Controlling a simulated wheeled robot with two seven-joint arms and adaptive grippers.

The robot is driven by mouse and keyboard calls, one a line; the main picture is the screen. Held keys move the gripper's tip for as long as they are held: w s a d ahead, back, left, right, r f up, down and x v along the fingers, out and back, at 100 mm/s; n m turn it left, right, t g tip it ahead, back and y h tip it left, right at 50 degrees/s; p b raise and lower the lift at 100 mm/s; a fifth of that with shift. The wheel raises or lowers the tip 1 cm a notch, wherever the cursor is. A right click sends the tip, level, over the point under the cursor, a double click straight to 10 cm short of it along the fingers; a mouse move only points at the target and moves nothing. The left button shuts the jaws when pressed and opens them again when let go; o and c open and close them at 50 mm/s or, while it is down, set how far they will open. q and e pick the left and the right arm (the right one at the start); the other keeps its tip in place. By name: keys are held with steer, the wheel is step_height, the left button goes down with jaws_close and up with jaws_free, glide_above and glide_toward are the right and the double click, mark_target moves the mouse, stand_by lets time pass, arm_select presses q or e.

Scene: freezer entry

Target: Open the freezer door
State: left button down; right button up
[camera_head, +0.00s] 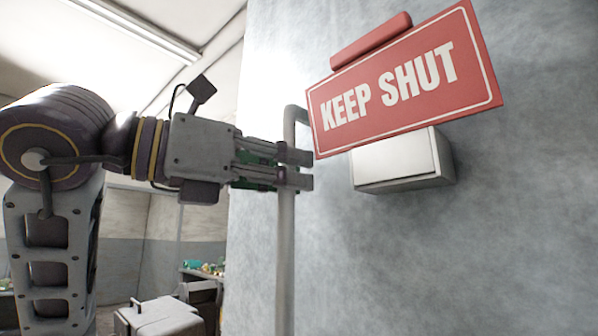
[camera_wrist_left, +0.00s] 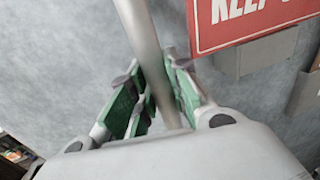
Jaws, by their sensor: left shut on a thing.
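The freezer door (camera_head: 500,230) is a grey-blue mottled panel that fills the right side of the head view. A grey vertical bar handle (camera_head: 286,255) runs down near its left edge and bends toward the door at the top. My left gripper (camera_head: 306,169) is at the upper part of the handle, shut on it. In the left wrist view the handle (camera_wrist_left: 144,40) passes between the two green-padded fingers (camera_wrist_left: 160,100). The bar's lower end is cut off by the head view's bottom edge. My right gripper is not in view.
A red "KEEP SHUT" sign (camera_head: 405,82) hangs on the door, right of the handle. A pale box (camera_head: 398,162) is mounted below it. At the lower left are a light case (camera_head: 160,316) and a table with small items (camera_head: 205,268).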

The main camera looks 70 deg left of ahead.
arm_select(q)
steer(key=shift+s+d+y, duration=0.3)
steer(key=shift+s+d, duration=0.1)
steer(key=shift+s, duration=0.4)
steer(key=shift+s+d, duration=0.15)
steer(key=shift+s, duration=0.15)
steer(key=c, duration=1.6)
jaws_free()
steer(key=s, duration=0.4)
steer(key=s+d, duration=0.1)
steer(key=s, duration=0.3)
steer(key=s+d, duration=0.1)
steer(key=s, duration=0.2)
steer(key=shift+s+d, duration=0.1)
steer(key=shift+s, duration=0.3)
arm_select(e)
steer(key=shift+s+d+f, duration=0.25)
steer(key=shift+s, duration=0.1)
arm_select(q)
steer(key=shift+r, duration=0.1)
